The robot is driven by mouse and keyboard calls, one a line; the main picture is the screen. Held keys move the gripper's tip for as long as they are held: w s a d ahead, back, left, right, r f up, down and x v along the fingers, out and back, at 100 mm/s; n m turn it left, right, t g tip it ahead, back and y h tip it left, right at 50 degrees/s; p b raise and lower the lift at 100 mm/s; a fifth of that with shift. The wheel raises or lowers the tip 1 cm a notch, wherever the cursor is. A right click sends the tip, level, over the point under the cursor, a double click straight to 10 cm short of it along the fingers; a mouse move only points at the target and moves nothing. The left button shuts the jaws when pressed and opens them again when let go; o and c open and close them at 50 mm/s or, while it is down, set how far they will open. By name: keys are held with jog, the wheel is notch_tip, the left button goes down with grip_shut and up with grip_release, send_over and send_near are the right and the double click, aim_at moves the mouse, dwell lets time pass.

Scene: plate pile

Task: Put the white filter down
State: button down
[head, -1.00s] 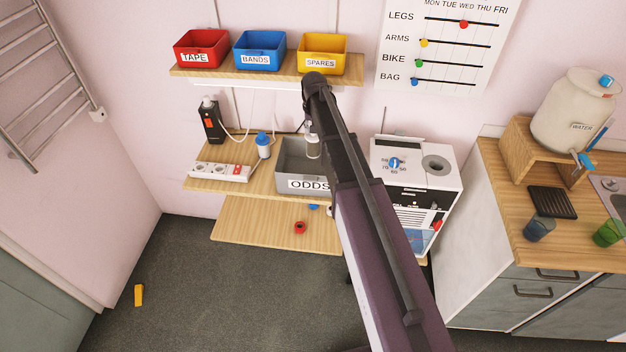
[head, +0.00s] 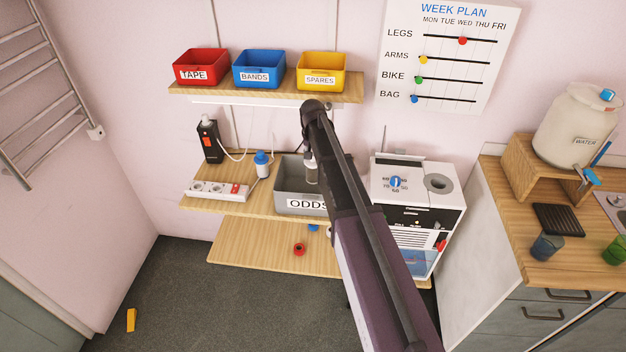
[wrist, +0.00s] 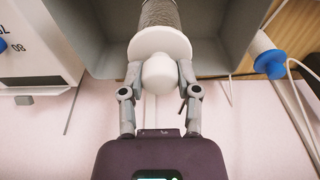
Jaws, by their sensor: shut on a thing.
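The white filter (wrist: 158,72) is in my gripper (wrist: 159,85) in the wrist view. It has a rounded white knob, a wide white disc and a grey ribbed body that points into a grey bin. The two fingers close on it from both sides near the knob. In the head view a pale part of the filter (head: 311,174) shows above the grey ODDS bin (head: 290,190), beside my dark arm. I cannot tell whether the filter touches the bin.
A white machine with a dial (head: 415,188) stands close on the right. The upper shelf (head: 262,92) carries red, blue and yellow bins above.

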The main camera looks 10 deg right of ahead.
aim_at(313, 165)
jog(key=shift+f+b, duration=1.95)
jog(key=shift+f, duration=0.35)
jog(key=shift+f+b, duration=1.9)
jog(key=shift+f, duration=0.1)
jog(key=shift+c, duration=1.6)
grip_release()
jog(key=shift+r, duration=0.2)
jog(key=r+p, duration=0.4)
jog(key=s+r+p, duration=0.1)
jog(key=r+p, duration=0.6)
jog(key=p, duration=0.1)
jog(key=shift+s+a+r, duration=0.2)
jog(key=shift+r, duration=0.2)
